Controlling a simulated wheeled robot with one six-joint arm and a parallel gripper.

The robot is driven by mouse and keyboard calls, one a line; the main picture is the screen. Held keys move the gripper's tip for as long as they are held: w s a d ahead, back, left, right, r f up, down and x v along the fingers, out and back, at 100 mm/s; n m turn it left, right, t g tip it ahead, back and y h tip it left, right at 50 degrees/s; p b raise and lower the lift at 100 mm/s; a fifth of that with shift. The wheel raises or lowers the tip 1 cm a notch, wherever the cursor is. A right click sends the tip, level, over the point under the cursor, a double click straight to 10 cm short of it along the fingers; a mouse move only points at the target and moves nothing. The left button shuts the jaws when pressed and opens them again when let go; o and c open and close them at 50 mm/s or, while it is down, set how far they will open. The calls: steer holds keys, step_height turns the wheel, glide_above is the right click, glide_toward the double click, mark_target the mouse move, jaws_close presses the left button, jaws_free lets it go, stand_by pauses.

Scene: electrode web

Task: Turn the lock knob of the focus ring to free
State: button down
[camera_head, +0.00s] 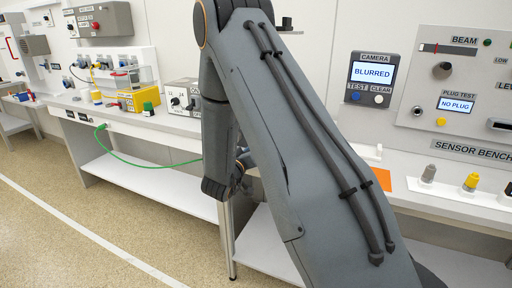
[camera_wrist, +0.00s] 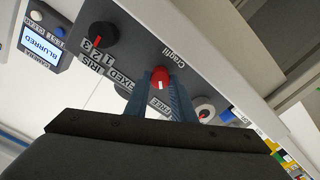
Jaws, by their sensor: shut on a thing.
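In the wrist view, a red lock knob (camera_wrist: 160,76) sits on a dark grey panel (camera_wrist: 150,35), with labels that seem to read FIXED and FREE beside it. A light mark shows on the knob, but I cannot tell surely which label it points at. My gripper (camera_wrist: 162,88) has its two blue fingers on either side of the red knob and is shut on it. In the head view, my own arm hides the gripper, the knob and the panel. The camera display (camera_head: 371,73) reads BLURRED, and it also shows in the wrist view (camera_wrist: 40,44).
On the same panel, a black knob (camera_wrist: 104,34) marked IRIS with numbers and a white knob (camera_wrist: 203,112) flank the red one. The sensor bench (camera_head: 445,180) holds a grey cap (camera_head: 429,173) and a yellow one (camera_head: 471,182). A green cable (camera_head: 150,165) hangs at the left bench.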

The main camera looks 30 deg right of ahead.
steer(key=c, duration=1.5)
jaws_free()
steer(key=shift+s+a, duration=0.35)
steer(key=shift+a, duration=0.15)
steer(key=b+v, duration=0.1)
steer(key=v, duration=0.5)
steer(key=shift+s+a, duration=0.2)
steer(key=shift+s, duration=0.1)
steer(key=shift+w, duration=0.1)
